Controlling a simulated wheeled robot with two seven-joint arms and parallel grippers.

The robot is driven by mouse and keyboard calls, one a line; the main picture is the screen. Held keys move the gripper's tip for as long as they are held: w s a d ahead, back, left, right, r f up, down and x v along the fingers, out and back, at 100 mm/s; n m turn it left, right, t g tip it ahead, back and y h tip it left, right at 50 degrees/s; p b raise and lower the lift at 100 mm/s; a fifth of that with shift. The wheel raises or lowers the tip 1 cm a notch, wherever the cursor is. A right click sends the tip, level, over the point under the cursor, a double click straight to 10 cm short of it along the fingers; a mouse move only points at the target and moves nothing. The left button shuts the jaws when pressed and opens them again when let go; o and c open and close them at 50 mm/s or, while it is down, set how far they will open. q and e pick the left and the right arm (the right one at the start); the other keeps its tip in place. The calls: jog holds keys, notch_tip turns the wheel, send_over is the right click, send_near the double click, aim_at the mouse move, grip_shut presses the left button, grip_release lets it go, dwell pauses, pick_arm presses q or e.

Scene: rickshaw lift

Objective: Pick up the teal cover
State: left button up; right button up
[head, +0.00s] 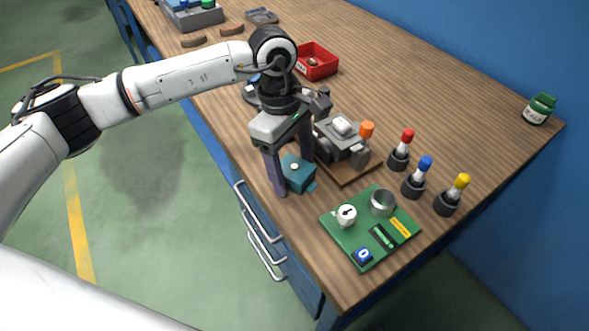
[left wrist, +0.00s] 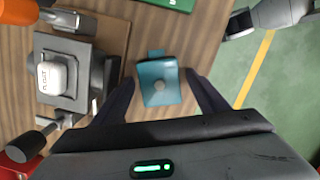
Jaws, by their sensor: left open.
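The teal cover (head: 298,173) lies on the wooden bench near its front edge, left of a grey machine. In the left wrist view the teal cover (left wrist: 158,82) sits between the two open fingertips (left wrist: 160,83), with a gap on each side. I cannot tell how far above the bench the fingertips are. My right gripper does not show in the head view.
The grey machine (head: 341,143) on a wooden base stands close to the right of the cover. A green board (head: 349,246) with several parts is in front. Red, blue and yellow-capped holders (head: 415,184) stand to the right. A red bin (head: 318,64) is behind.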

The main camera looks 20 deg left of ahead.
pick_arm(q)
jog(key=c, duration=1.2)
jog(key=shift+c, duration=0.3)
jog(key=shift+r, duration=0.2)
